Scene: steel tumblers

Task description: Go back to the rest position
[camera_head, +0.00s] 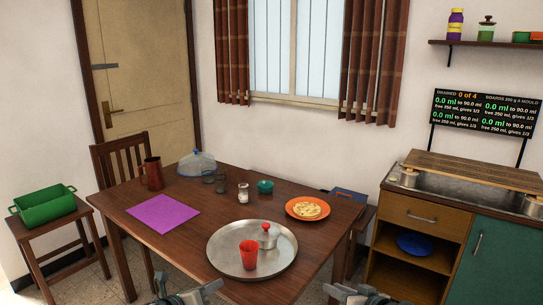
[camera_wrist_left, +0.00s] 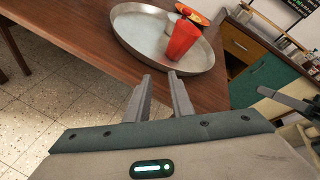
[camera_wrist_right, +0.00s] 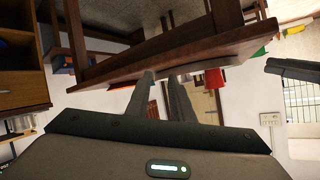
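My left gripper (camera_head: 188,288) is at the bottom of the head view, in front of the table's near edge. In the left wrist view its two fingers (camera_wrist_left: 160,82) stand apart with nothing between them. My right gripper (camera_head: 346,292) is further right at the bottom edge of the head view. In the right wrist view its fingers (camera_wrist_right: 160,80) are apart and empty. A red tumbler (camera_head: 249,254) stands on a round steel tray (camera_head: 226,262), beyond both grippers. It also shows in the left wrist view (camera_wrist_left: 183,40) and the right wrist view (camera_wrist_right: 214,78).
The wooden table (camera_head: 190,245) also bears a purple mat (camera_head: 163,215), a brown jug (camera_head: 152,173), a glass dome (camera_head: 197,164) and an orange plate (camera_head: 292,209). A sink cabinet (camera_head: 424,216) stands right. A stool with a green crate (camera_head: 45,207) stands left.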

